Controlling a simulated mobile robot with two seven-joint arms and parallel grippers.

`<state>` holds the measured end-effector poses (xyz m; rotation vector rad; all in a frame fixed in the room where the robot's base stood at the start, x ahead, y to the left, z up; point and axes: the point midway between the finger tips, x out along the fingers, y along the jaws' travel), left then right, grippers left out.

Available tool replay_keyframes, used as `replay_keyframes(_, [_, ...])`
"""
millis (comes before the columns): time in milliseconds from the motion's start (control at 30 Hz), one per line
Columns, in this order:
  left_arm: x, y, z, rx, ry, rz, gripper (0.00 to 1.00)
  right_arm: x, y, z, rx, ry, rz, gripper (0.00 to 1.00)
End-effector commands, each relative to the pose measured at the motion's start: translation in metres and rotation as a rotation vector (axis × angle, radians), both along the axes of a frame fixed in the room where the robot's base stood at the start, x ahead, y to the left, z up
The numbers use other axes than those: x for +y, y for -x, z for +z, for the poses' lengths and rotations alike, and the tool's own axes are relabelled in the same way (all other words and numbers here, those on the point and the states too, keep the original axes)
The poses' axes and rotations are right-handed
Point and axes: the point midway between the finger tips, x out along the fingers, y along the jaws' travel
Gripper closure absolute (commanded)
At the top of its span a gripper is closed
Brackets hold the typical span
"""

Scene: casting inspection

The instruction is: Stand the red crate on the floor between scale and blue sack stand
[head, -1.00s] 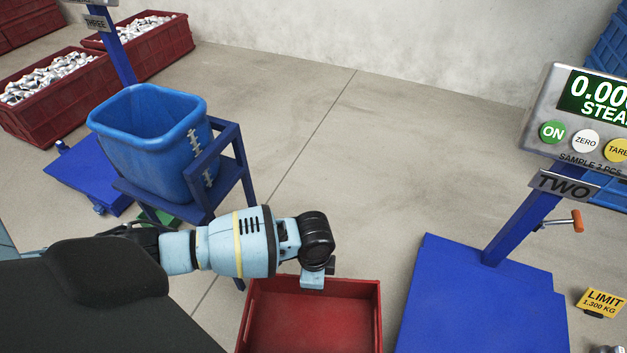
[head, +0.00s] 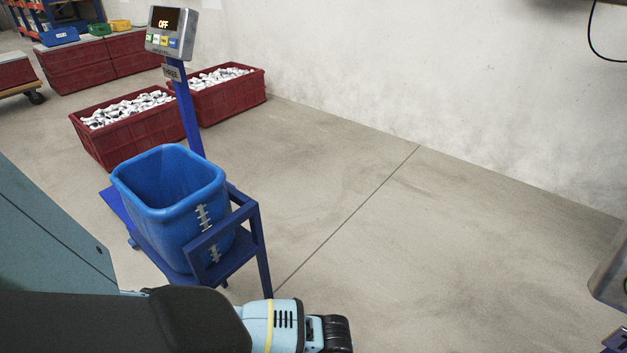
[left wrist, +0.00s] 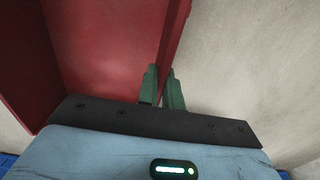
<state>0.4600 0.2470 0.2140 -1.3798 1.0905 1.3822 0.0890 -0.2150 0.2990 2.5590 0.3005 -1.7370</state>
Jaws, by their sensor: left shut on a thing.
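The red crate (left wrist: 95,50) fills the left of the left wrist view. My left gripper (left wrist: 163,85) is shut on the crate's wall, one green finger on each side of it. In the head view the crate and the gripper fingers are out of frame; only my left arm shows at the bottom edge. A scale's grey display (head: 610,270) shows only in part at the right edge. My right gripper is not in view.
Another scale with an "OFF" display (head: 168,32) rises behind the sack. Red bins of castings (head: 120,140) stand behind it at the left. Bare floor (head: 400,240) lies open between the sack stand and the right-edge display, back to the wall (head: 400,60).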

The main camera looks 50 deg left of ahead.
Motion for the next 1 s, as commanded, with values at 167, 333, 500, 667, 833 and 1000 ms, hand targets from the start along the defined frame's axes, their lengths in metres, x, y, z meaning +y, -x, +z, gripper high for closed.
replay_keyframes(167, [0.0,0.0,-0.025,0.003,0.001,0.0,1.0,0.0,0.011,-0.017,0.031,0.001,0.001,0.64])
replay_keyframes(333, [0.0,0.0,-0.048,0.002,0.0,0.0,1.0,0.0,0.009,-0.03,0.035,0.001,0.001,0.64])
replay_keyframes(500, [0.0,-0.001,-0.048,-0.001,0.001,0.0,1.0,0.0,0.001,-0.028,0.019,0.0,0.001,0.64])
replay_keyframes(667, [-0.001,0.0,-0.061,0.001,0.0,0.0,1.0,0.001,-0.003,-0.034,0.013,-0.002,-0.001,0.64])
replay_keyframes(833, [-0.001,0.0,-0.088,0.003,0.001,0.0,1.0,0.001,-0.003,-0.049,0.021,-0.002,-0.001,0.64])
replay_keyframes(1000, [0.0,-0.001,-0.099,0.0,0.0,0.0,1.0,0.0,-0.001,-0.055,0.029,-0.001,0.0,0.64])
